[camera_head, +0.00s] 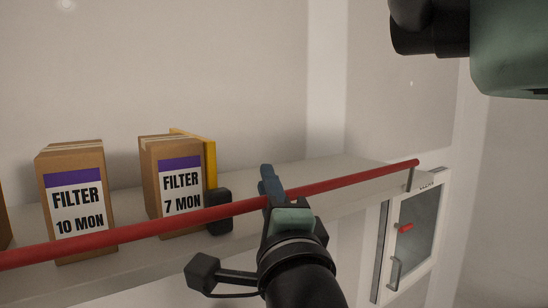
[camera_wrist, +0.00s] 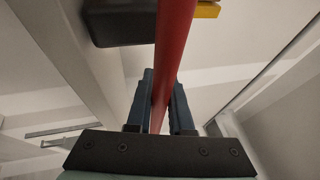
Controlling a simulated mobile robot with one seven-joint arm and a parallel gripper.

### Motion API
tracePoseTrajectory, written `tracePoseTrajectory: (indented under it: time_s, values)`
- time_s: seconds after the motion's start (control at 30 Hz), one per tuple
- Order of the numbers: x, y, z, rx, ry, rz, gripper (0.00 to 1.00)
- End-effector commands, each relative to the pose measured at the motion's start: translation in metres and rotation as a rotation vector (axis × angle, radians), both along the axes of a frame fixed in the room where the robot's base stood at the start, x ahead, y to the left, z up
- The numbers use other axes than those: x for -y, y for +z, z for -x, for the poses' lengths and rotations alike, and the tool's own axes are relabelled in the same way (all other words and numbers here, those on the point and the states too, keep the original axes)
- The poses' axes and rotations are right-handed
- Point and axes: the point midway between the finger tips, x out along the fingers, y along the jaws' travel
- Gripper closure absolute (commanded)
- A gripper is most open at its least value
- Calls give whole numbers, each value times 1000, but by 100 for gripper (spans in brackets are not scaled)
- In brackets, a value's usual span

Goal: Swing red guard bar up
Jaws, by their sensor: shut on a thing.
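The red guard bar (camera_head: 115,236) runs across the front of the shelf in the head view, from the lower left up to a post at the right end. My gripper (camera_head: 270,186) is at the bar, right of the middle of the picture. In the wrist view the red bar (camera_wrist: 174,45) passes between the two blue fingers of my gripper (camera_wrist: 161,95). The fingers are shut on the bar, one on each side. The part of the bar between the fingers is partly hidden in the head view.
Behind the bar on the shelf (camera_head: 325,175) stand a FILTER 10 MON box (camera_head: 78,205) and a FILTER 7 MON box (camera_head: 178,185). A yellow piece (camera_head: 210,160) and a black block (camera_head: 219,211) are beside the second box. A white-framed cabinet (camera_head: 412,240) with a red handle is at right.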

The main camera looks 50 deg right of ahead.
Motion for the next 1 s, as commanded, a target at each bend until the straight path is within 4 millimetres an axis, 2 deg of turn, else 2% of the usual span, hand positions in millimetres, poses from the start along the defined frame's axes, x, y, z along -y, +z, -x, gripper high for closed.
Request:
tracePoseTrajectory:
  time_s: [0.03,0.2,0.53,0.57,0.7,1.0]
  values:
    - [0,7,-2,-25,0,-6,100]
    - [1,1,-5,-80,1,-19,100]
    - [1,-1,-6,-85,1,-19,100]
    - [1,-1,-6,-85,1,-19,77]
    - [1,-1,-6,-86,1,-20,52]
    - [1,-2,-6,-86,0,-21,50]
